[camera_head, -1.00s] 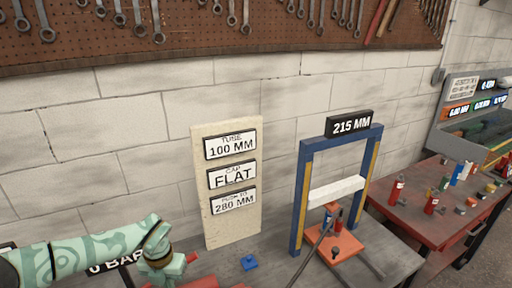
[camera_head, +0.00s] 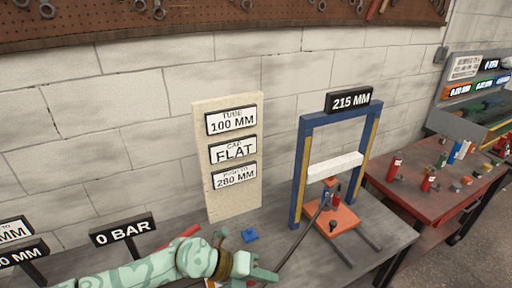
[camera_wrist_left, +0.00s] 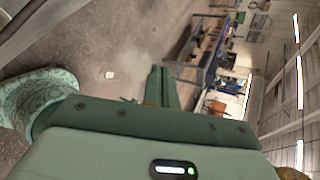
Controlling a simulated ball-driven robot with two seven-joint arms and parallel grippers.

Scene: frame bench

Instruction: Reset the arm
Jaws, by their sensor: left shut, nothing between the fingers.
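My left arm comes in from the lower left in the head view. Its green gripper (camera_head: 268,274) is low at the bottom middle, in front of the bench and left of the press frame. In the left wrist view the gripper's fingers (camera_wrist_left: 160,88) are together with nothing between them. My right gripper is not in view.
A blue press frame (camera_head: 302,170) with a white crossbar (camera_head: 335,166), an orange plate (camera_head: 343,219) and a 215 MM sign (camera_head: 349,100) stands on the grey bench. A label board (camera_head: 228,203), a blue block (camera_head: 250,236) and a 0 BAR sign (camera_head: 123,229) are nearby. A red table (camera_head: 408,192) is right.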

